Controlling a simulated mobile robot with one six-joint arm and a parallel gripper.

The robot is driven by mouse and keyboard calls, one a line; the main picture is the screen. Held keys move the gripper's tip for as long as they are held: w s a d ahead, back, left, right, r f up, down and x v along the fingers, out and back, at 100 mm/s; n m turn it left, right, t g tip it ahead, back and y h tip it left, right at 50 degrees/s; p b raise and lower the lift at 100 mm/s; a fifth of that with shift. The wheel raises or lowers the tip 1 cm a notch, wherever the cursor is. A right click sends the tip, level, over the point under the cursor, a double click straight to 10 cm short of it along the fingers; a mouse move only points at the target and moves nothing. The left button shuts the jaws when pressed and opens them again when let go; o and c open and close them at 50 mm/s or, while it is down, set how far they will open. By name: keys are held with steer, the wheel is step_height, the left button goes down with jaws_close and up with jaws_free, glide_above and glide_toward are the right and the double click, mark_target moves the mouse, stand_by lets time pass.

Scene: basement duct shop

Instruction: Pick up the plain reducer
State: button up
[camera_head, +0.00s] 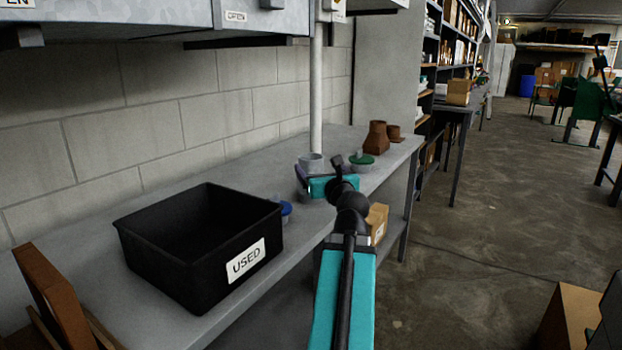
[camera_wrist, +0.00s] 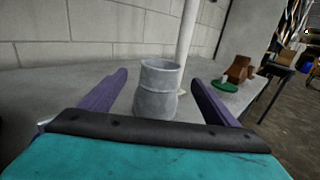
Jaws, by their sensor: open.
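A plain grey reducer (camera_wrist: 157,92), a round piece with a wider bottom and a narrower collar, stands upright on the grey bench. In the wrist view it sits between the two purple fingers of my gripper (camera_wrist: 160,78), with a gap on either side. The gripper is open and empty. In the head view the reducer's grey top (camera_head: 312,160) shows just beyond my gripper (camera_head: 316,180), which hides its lower part.
A black bin marked USED (camera_head: 160,245) stands on the bench (camera_head: 150,318) at left. A white vertical pipe (camera_head: 316,100) rises behind the reducer. A green-based piece (camera_head: 361,162) and brown fittings (camera_head: 376,138) stand farther right. A blue piece (camera_head: 286,209) is beside the bin.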

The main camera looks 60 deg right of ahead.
mark_target(308, 157)
steer(key=shift+p+x, duration=0.85)
steer(key=shift+p, duration=1.35)
steer(key=shift+w+d+r+p, duration=0.15)
steer(key=shift+w+d+p, duration=0.1)
steer(key=shift+p, duration=0.6)
steer(key=p+x, duration=0.1)
steer(key=p, duration=0.4)
steer(key=shift+w+d, duration=0.3)
steer(key=shift+w+d, duration=0.25)
steer(key=shift+f+x, duration=0.25)
steer(key=shift+x, duration=0.9)
steer(key=shift+w+d, duration=0.1)
steer(key=shift+x, duration=2.4)
steer(key=shift+f, duration=0.1)
